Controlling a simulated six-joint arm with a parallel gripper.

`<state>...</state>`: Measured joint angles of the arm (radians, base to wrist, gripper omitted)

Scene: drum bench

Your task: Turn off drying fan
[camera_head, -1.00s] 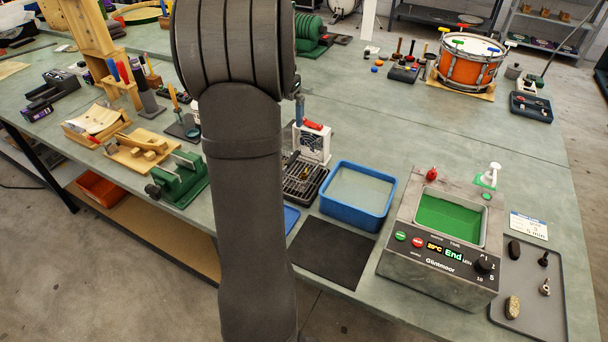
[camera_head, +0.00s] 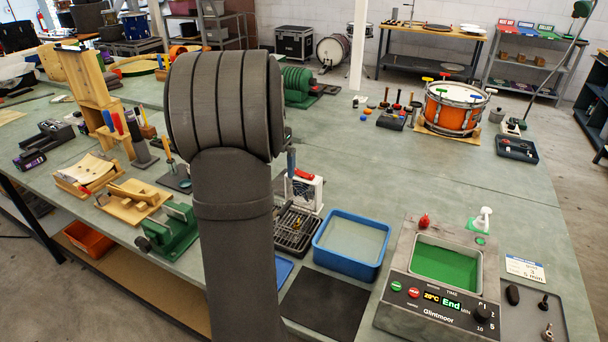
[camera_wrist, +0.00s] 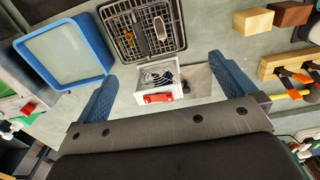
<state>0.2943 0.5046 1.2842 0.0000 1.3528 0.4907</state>
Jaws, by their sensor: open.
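The drying fan is a small white box (camera_head: 304,192) with a dark grille and a red switch (camera_head: 303,175) on top. It stands on the bench behind the black wire rack. In the wrist view the fan (camera_wrist: 160,77) shows between my two blue fingers, with its red switch (camera_wrist: 158,98) on the near side. My gripper (camera_wrist: 163,68) is open and empty, with a finger on each side of the fan. I cannot tell its height above the fan. In the head view my arm hides most of the gripper; only a blue finger shows just above the fan.
The black rack (camera_head: 296,232) with small tools stands before the fan. A blue water tub (camera_head: 320,248) is right of it, then the grey bath unit (camera_head: 396,315) reading "End". A green clamp (camera_head: 172,236) is left of my arm. The bench behind the fan is mostly clear.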

